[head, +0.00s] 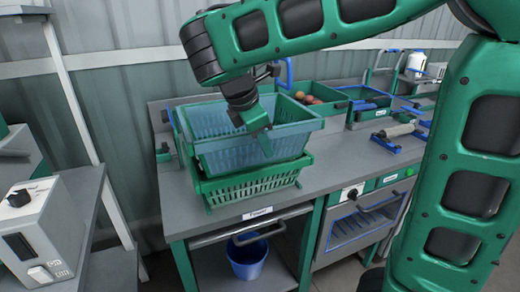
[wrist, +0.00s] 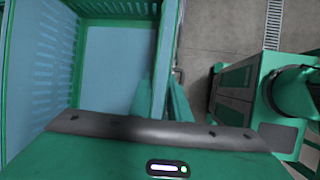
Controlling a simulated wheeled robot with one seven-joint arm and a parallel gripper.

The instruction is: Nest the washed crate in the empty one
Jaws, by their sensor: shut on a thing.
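The washed crate (head: 290,142), pale blue with a green rim, is at my gripper (head: 260,140) over the bench. My gripper is shut on its near wall. The empty crate (head: 255,184), green and slotted, stands on the bench directly below. The upper crate overlaps it in the head view; whether its base is inside or just above the lower crate cannot be told. In the wrist view the washed crate (wrist: 115,70) fills the upper left, its wall between my fingers (wrist: 160,98). The lower crate's inside is hidden.
The grey bench (head: 340,160) has free room to the right of the crates. Behind stand a green bin with round reddish produce (head: 308,98) and a blue tray (head: 368,102). A blue-framed roller tool (head: 398,133) lies at right. A blue bucket (head: 247,258) is under the bench.

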